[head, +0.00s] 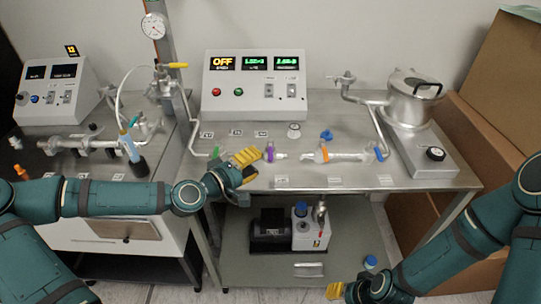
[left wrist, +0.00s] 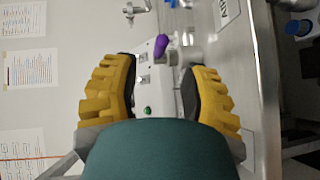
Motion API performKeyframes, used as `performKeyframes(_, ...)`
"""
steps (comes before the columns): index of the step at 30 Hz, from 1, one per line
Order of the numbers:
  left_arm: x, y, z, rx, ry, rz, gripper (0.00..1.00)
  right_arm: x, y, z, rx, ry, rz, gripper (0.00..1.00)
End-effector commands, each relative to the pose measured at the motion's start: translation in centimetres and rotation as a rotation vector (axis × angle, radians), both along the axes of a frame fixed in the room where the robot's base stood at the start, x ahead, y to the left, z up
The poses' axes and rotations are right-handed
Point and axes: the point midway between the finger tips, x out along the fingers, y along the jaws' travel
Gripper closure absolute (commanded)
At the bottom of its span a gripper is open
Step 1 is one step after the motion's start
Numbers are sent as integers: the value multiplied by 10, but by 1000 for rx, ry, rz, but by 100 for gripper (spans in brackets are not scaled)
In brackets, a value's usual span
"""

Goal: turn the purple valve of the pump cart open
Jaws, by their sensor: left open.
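The purple valve (head: 270,153) is a small handle on a metal pipe fitting on top of the pump cart (head: 345,179), near its front left. It also shows in the left wrist view (left wrist: 161,45), beyond the fingertips and between the two fingers. My left gripper (head: 248,157), with yellow ribbed fingers, is open and empty just left of the valve. No contact with it is visible. My right gripper (head: 337,290) is low at the bottom of the head view, far from the valve; only a yellow part shows and its opening is hidden.
A control box (head: 254,87) showing OFF stands at the back of the cart. An orange valve (head: 322,152) and a blue valve (head: 379,153) lie right of the purple one. A metal pot (head: 411,103) stands at the right. A green valve (head: 215,151) is left of my gripper.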

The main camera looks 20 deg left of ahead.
Motion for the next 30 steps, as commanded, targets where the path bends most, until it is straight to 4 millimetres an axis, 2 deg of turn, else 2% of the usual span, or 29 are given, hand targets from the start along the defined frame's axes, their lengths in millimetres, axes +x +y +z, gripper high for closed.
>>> performKeyframes(6,30,-18,-5,0,-2,-3,56,1,0,-8,0,-4,-1,53)
performKeyframes(12,49,-28,-8,0,-1,-2,56,2,0,-11,-1,-6,-1,53)
performKeyframes(18,57,-32,-9,1,0,-1,56,3,0,-12,-1,-7,-2,53)
performKeyframes(26,57,-32,-9,1,0,-1,56,3,0,-12,-1,-7,-2,53)
performKeyframes(29,57,-32,-9,1,0,-1,84,3,0,-12,-1,-7,-2,53)
performKeyframes(30,57,-32,-9,1,0,-1,98,3,0,-12,-1,-7,-2,53)
